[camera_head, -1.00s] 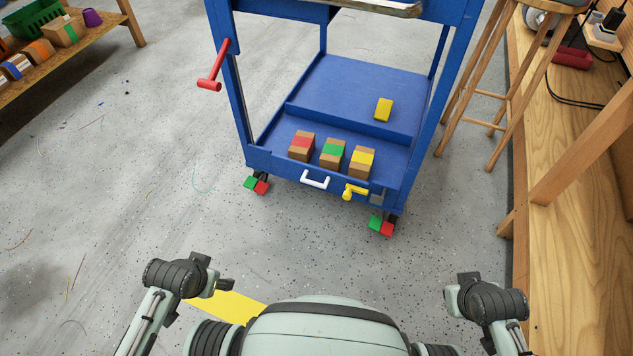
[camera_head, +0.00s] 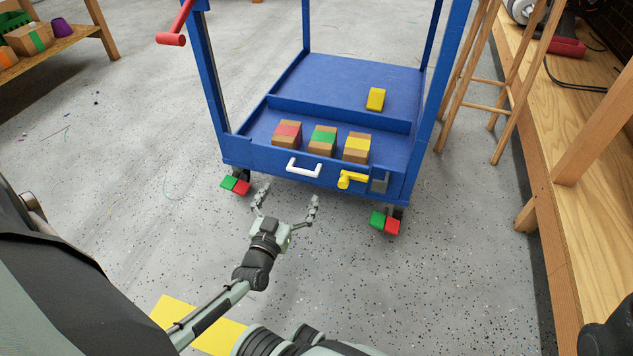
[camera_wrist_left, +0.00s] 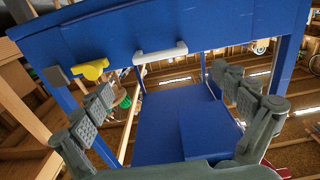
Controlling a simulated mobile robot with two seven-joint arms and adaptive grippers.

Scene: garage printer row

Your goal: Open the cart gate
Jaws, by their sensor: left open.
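The blue cart gate (camera_head: 265,160) is the low front panel of the cart, standing upright and closed across the front. It carries a white handle (camera_head: 303,167) and, to its right, a yellow latch (camera_head: 351,179) lying sideways beside a grey plate (camera_head: 379,182). My left gripper (camera_head: 289,196) is open and empty, in front of and below the handle, with no contact visible. In the left wrist view, the handle (camera_wrist_left: 160,53) lies beyond and between the spread fingers, with the latch (camera_wrist_left: 92,69) at its left.
Boxes with red (camera_head: 287,133), green (camera_head: 322,140) and yellow (camera_head: 357,147) bands stand behind the gate. A yellow block (camera_head: 375,99) lies deeper in the cart. Red-green wheel pedals (camera_head: 385,222) stick out below. A wooden stool (camera_head: 475,80) and bench (camera_head: 540,120) stand right.

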